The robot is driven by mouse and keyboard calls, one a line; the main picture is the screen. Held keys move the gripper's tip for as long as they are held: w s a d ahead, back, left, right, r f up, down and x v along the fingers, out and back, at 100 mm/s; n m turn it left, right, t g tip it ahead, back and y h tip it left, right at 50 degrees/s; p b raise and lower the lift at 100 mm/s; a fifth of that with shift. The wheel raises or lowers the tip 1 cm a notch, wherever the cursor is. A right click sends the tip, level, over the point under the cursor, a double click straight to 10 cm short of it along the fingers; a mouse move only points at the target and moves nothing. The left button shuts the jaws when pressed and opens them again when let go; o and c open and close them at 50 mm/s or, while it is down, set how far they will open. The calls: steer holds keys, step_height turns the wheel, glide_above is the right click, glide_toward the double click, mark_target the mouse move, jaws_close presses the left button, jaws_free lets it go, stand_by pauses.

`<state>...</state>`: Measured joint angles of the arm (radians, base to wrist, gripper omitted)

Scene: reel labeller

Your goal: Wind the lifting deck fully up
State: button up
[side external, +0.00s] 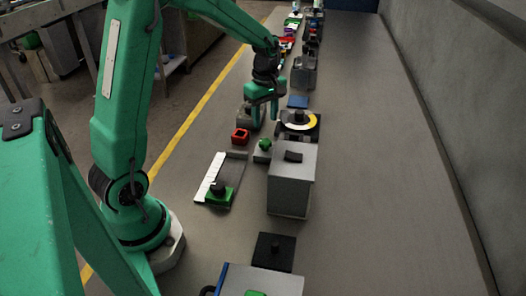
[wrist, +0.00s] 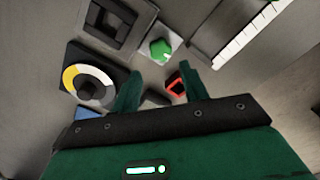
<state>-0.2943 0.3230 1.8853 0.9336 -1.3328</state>
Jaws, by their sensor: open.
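I cannot tell for sure which fixture is the lifting deck. A dial (side external: 299,121) with a yellow and white ring and a dark centre knob stands on a dark base; it also shows at left in the wrist view (wrist: 69,78). A green knob (side external: 264,144) on a grey base stands nearer the camera; it also shows in the wrist view (wrist: 160,48). A tall grey box (side external: 291,187) with a black piece on top stands beside it. My gripper (side external: 264,118) is open and empty, pointing down behind the green knob; its fingers also show in the wrist view (wrist: 160,68).
A red square piece (side external: 240,136) lies left of the green knob, near my fingers. A white-scaled slider (side external: 212,177) with a green block lies front left. A blue pad (side external: 298,101) lies behind the dial. Several items line the far bench; its right side is clear.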

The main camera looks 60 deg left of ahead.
mark_target(265, 141)
steer(key=shift+f, duration=3.9)
steer(key=c, duration=0.7)
